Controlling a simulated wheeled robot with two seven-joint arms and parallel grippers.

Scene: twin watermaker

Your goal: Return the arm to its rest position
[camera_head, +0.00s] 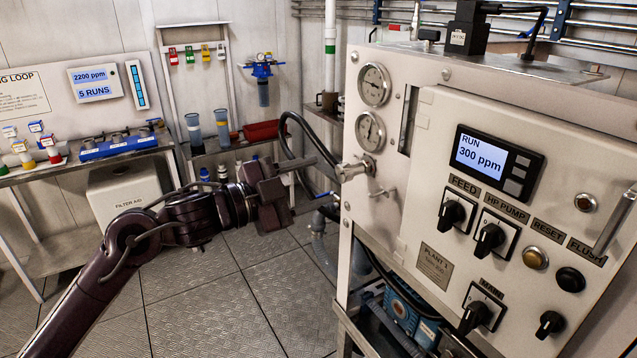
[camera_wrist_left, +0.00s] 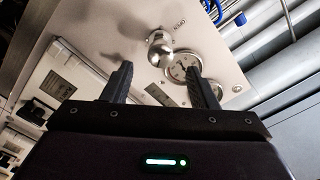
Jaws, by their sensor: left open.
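My left arm comes in from the left in the head view, in front of the white panel (camera_head: 440,110). My left gripper (camera_head: 308,176) is left of the panel's silver valve knob (camera_head: 356,168), with a gap between them in the picture. In the left wrist view the two dark fingers of the left gripper (camera_wrist_left: 160,85) stand apart with nothing between them. My right gripper is not in view.
The panel carries gauges (camera_head: 374,85), a display reading RUN 300 ppm (camera_head: 484,162) and several rotary switches (camera_head: 490,239). A black hose (camera_head: 283,130) loops beside the gripper. Open tiled floor (camera_head: 200,290) lies below the arm.

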